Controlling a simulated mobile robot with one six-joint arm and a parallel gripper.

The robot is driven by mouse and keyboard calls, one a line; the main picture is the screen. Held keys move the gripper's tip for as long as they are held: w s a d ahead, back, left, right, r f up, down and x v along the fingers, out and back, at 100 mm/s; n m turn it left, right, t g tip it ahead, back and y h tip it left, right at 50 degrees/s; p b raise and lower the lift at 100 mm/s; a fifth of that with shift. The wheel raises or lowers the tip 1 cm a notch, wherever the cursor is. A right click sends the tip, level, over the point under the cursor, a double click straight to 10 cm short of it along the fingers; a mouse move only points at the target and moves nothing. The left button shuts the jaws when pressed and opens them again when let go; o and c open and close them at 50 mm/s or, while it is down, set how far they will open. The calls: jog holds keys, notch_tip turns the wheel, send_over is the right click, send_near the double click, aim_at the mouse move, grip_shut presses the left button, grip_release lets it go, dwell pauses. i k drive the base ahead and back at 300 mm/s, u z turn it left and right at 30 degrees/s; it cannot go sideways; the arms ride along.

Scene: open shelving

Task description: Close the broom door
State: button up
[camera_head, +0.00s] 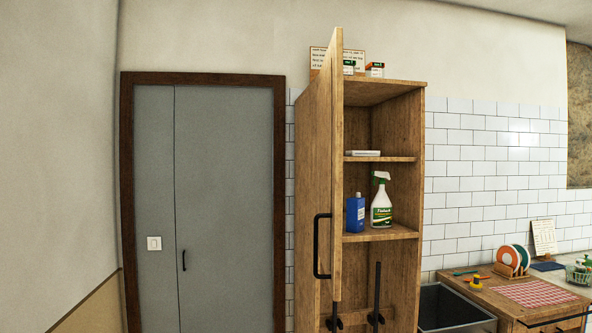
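A tall wooden cabinet (420,180) stands right of the middle. Its wooden door (337,170) is hinged on the left side and stands open toward me, seen nearly edge-on. A black bar handle (317,247) is on the door's outer face. The open door hides part of the cabinet's left side. Inside are a blue bottle (355,214) and a white-and-green spray bottle (381,200) on a shelf. Dark upright sticks (377,290) show in the lower compartment, cut off by the frame. My gripper is not in view.
A grey door (225,200) with a brown frame is shut at left. A dark open bin (452,307) stands right of the cabinet, beside a wooden counter (490,296) with a dish rack (512,260) and a checked cloth (536,292). Small boxes (375,70) sit on the cabinet top.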

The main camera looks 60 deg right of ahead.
aim_at(327, 221)
jog(key=z, duration=0.45)
jog(key=k, duration=0.1)
jog(key=z, duration=1.8)
jog(key=i, duration=1)
jog(key=z, duration=0.5)
jog(key=k, duration=0.95)
jog(key=u, duration=0.25)
jog(key=i, duration=0.5)
